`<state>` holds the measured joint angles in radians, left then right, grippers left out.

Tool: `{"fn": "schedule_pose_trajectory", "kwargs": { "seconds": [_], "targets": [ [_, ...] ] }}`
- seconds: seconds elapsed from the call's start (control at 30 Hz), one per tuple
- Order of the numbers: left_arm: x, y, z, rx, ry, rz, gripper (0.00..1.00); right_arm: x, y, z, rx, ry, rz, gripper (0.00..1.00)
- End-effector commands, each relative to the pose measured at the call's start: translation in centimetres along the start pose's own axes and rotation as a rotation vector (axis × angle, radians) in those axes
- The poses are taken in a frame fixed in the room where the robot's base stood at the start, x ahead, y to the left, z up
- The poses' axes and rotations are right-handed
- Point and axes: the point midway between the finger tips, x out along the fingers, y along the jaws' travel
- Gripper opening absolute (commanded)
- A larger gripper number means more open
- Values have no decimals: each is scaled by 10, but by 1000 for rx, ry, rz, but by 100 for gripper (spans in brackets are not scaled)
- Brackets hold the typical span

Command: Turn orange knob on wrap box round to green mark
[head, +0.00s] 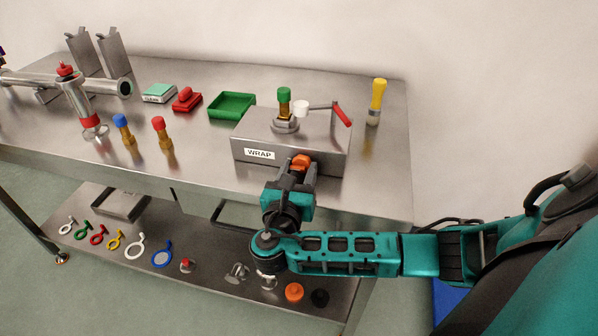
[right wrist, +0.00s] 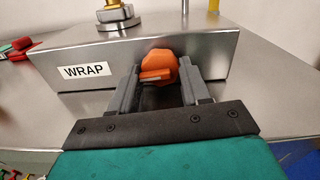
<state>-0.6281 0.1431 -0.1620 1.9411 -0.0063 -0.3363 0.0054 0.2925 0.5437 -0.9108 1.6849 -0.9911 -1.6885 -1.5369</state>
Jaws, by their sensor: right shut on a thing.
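The wrap box (head: 290,140) is a grey metal box with a WRAP label, standing on the metal table. Its orange knob (head: 301,161) is on the front face, right of the label. In the right wrist view the knob (right wrist: 159,69) sits between the fingers, with its raised bar lying nearly level, slightly tilted. My right gripper (head: 297,168) is shut on the knob from the front; it also shows in the right wrist view (right wrist: 158,82). I cannot make out a green mark beside the knob. My left gripper is not in view.
On top of the box are a green-capped fitting (head: 284,103) and a red-handled lever (head: 341,115). A green tray (head: 232,105), a red-capped piece (head: 161,131) and a blue-capped piece (head: 124,129) stand to the left. A yellow-handled tool (head: 377,100) stands right. The lower shelf holds rings and caps.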

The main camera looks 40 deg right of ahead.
Motion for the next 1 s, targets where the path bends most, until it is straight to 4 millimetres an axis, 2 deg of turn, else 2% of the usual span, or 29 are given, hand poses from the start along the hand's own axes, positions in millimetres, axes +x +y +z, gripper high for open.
{"fn": "schedule_pose_trajectory", "kwargs": {
  "seconds": [0.23, 0.6, 0.97, 1.0],
  "targets": [
    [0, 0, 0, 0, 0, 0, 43, 0, -2, -1, 67, 1, -5, 16],
    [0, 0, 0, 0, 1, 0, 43, -1, -1, -2, 455, 2, -7, 16],
    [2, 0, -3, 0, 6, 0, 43, 0, -1, -2, 493, 0, -6, 16],
    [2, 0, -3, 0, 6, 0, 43, 0, -1, -2, 493, 0, -7, 47]
  ]
}}
